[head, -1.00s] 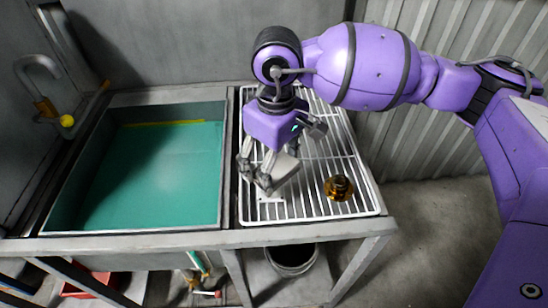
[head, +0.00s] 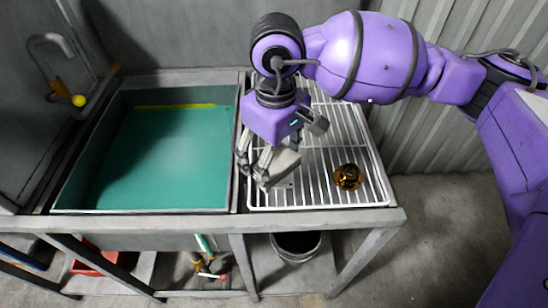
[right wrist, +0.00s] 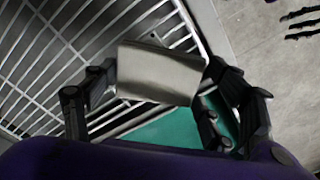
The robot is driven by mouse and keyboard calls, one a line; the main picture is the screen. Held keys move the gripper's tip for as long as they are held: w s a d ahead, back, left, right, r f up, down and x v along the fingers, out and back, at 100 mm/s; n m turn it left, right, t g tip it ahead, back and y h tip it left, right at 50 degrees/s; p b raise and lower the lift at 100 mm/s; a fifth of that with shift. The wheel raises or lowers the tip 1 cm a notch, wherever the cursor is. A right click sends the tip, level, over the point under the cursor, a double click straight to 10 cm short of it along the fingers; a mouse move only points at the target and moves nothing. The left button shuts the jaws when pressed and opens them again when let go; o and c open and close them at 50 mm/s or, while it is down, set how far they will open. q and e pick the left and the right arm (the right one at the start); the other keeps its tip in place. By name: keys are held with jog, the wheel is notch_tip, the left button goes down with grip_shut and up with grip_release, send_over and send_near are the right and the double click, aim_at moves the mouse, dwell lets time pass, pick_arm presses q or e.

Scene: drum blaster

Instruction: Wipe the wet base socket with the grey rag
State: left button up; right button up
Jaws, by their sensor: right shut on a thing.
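The amber-brown base socket (head: 348,177) sits on the white wire rack (head: 378,190), right of my right gripper. My right gripper (head: 268,168) points down over the left front part of the rack and is shut on the grey rag (head: 284,163). The rag looks like a small flat grey block; it also shows between the fingers in the right wrist view (right wrist: 160,72). It is held apart from the socket. Whether the rag touches the rack is unclear. Wetness on the socket is too small to tell. My left gripper is not in view.
A sink basin with a green bottom (head: 160,165) lies left of the rack, with a tap (head: 50,42) behind its left side. A dark bucket (head: 297,245) stands below the counter. A corrugated wall (head: 430,130) rises behind the right side. The rack around the socket is clear.

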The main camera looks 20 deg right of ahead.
aim_at(289, 151)
jog(key=shift+w+d+b, duration=0.2)
jog(key=shift+w+d, duration=0.1)
jog(key=shift+d, duration=0.3)
jog(key=shift+w+d+b, duration=0.25)
jog(key=shift+d, duration=0.35)
jog(key=shift+w+d+b, duration=0.2)
jog(key=shift+w+d, duration=0.1)
jog(key=shift+d, duration=0.3)
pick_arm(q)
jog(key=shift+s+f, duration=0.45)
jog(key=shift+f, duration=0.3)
pick_arm(e)
jog(key=shift+r+p, duration=1.15)
jog(key=shift+r, duration=1.9)
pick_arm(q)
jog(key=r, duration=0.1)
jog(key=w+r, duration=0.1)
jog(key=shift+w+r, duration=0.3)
pick_arm(e)
jog(key=shift+f, duration=0.1)
